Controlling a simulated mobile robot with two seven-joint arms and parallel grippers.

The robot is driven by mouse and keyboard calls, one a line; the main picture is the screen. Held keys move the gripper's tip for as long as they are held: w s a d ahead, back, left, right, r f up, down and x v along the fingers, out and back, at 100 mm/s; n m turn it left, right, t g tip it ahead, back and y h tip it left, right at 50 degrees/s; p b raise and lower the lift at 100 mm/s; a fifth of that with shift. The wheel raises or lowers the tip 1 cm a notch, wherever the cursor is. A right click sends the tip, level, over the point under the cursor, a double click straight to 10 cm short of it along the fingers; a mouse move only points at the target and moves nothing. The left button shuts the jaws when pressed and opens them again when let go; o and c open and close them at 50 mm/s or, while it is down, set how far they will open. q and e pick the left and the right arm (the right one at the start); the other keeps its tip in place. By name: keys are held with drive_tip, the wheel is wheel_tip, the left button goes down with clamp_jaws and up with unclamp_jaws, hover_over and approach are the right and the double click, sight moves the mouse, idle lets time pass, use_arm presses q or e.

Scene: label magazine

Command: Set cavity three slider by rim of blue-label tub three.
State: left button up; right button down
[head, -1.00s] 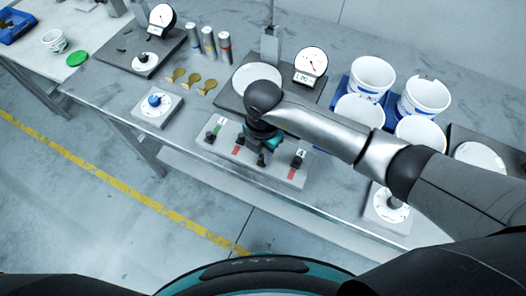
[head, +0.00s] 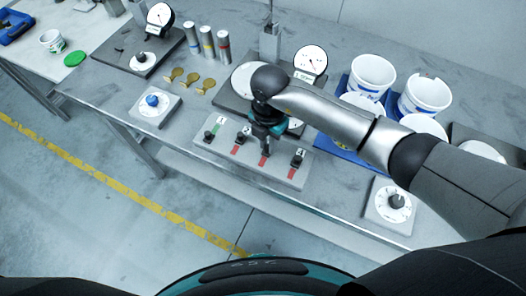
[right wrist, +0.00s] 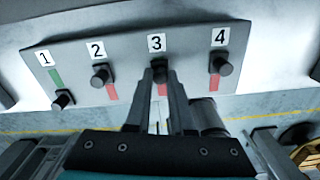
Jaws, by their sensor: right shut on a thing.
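The grey slider panel (head: 215,151) lies near the table's front edge, with cavities numbered 1 to 4. My right gripper (right wrist: 160,75) is shut on the cavity three slider (right wrist: 160,72), below the label 3; a red strip shows under it. In the head view my right gripper (head: 267,150) points down at the panel and partly hides that knob. Slider one (right wrist: 63,99) sits at the low end, with green above it. Sliders two (right wrist: 100,75) and four (right wrist: 220,65) sit near their labels, with red below. Two white blue-label tubs (head: 371,76) (head: 424,97) stand at the back right; their numbers are unreadable. My left gripper is out of view.
White lids (head: 424,126) lie in front of the tubs. A dial gauge (head: 310,61) stands behind my right arm. A blue-knob box (head: 153,102), brass pieces (head: 191,78) and several cylinders (head: 206,43) are left. A dial box (head: 394,204) is at the right front edge.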

drive_tip(key=shift+w+d, duration=0.2)
drive_tip(key=shift+w, duration=0.2)
drive_tip(key=c, duration=0.8)
unclamp_jaws()
drive_tip(key=shift+o, duration=0.2)
drive_tip(key=shift+s, duration=0.1)
wheel_tip(320, 180, up, 15)
drive_tip(key=shift+r, duration=0.15)
